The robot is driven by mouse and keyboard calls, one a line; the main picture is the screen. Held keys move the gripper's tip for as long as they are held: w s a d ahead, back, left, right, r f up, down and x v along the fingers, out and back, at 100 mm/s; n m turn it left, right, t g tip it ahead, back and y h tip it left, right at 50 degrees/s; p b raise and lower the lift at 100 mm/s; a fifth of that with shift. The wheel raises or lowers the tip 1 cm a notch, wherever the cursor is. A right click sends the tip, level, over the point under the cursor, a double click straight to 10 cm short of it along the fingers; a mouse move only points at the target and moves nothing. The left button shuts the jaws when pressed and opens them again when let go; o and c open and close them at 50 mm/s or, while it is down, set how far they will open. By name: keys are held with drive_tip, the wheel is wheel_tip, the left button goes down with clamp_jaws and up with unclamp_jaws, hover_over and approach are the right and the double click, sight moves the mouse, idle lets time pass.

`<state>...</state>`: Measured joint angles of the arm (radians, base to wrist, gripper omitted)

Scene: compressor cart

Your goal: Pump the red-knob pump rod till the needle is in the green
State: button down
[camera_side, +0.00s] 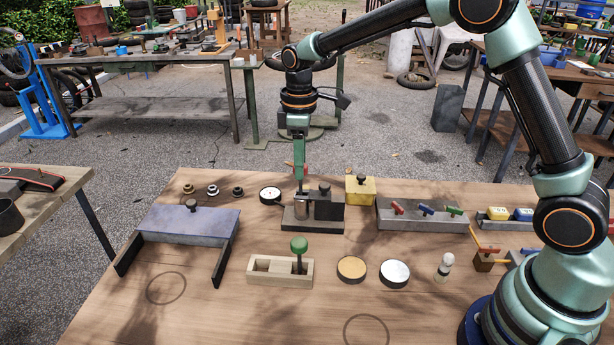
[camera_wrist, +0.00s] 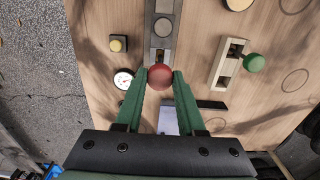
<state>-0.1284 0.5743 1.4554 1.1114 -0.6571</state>
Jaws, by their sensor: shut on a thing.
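The red knob (camera_wrist: 160,77) of the pump rod sits between the two fingertips of my gripper (camera_wrist: 160,74) in the wrist view. My gripper is shut on it. In the side view my gripper (camera_side: 300,188) points down over the pump (camera_side: 328,212), a dark block with a metal cylinder on a grey base. There the fingers hide the knob and most of the rod. The round white gauge (camera_side: 270,195) stands just left of the pump; it also shows in the wrist view (camera_wrist: 123,79). Its needle and green zone are too small to read.
A wooden block with a green knob (camera_side: 299,244) stands in front of the pump. A yellow box (camera_side: 360,189) is behind right, a grey switch box (camera_side: 422,214) farther right, and a blue-grey panel (camera_side: 190,223) left. The table front (camera_side: 250,315) is mostly clear.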

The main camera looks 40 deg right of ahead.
drive_tip(key=shift+f, duration=1.9)
drive_tip(key=c, duration=0.6)
unclamp_jaws()
drive_tip(key=shift+c, duration=0.2)
drive_tip(key=shift+r, duration=3.5)
